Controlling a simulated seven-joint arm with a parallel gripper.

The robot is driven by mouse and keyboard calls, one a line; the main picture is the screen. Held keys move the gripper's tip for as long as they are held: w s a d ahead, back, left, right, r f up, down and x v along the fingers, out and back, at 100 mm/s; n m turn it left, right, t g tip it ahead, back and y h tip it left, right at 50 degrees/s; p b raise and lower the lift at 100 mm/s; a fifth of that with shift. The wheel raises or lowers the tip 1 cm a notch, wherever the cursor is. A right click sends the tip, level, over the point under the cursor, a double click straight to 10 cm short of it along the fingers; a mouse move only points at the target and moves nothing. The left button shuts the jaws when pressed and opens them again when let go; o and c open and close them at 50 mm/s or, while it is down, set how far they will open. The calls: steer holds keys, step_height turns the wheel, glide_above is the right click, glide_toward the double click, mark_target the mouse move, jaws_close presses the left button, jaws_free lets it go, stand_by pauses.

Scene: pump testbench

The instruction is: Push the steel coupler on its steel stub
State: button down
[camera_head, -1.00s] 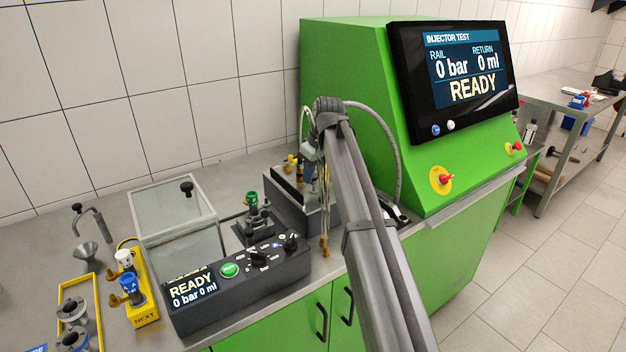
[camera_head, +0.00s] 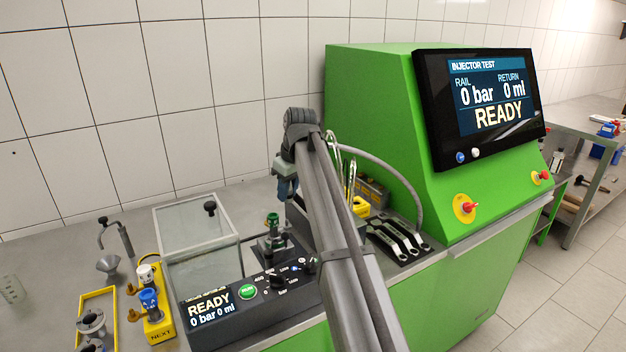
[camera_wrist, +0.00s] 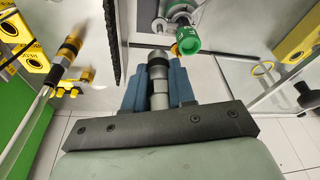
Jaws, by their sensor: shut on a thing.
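In the wrist view my gripper (camera_wrist: 159,77) has its blue fingers closed on the steel coupler (camera_wrist: 158,92), a grey stepped metal cylinder pointing away from the palm. In the head view my gripper (camera_head: 287,186) hangs above the bench, left of my forearm, and the coupler cannot be made out there. A green-capped fitting (camera_head: 272,220) stands behind the control box; its green cap (camera_wrist: 188,40) shows just ahead and right of the coupler in the wrist view, apart from it. I cannot clearly pick out the steel stub.
A clear-walled box (camera_head: 197,235) stands left of the green-capped fitting. The control box (camera_head: 250,298) is in front, reading READY. Wrenches (camera_head: 395,240) lie on a dark mat at right. The green test machine (camera_head: 370,130) rises behind. A yellow NEXT block (camera_head: 160,330) is at left.

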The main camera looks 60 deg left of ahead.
steer(key=shift+s+f+m, duration=0.3)
steer(key=shift+s+f, duration=0.1)
steer(key=shift+f, duration=0.05)
steer(key=shift+a+f, duration=0.15)
steer(key=shift+d+x, duration=0.2)
steer(key=shift+x, duration=0.75)
steer(key=shift+d+x, duration=0.25)
steer(key=shift+x, duration=0.7)
steer(key=shift+w+f, duration=0.2)
steer(key=shift+f, duration=0.7)
steer(key=shift+d+f, duration=0.15)
steer(key=shift+f, duration=0.25)
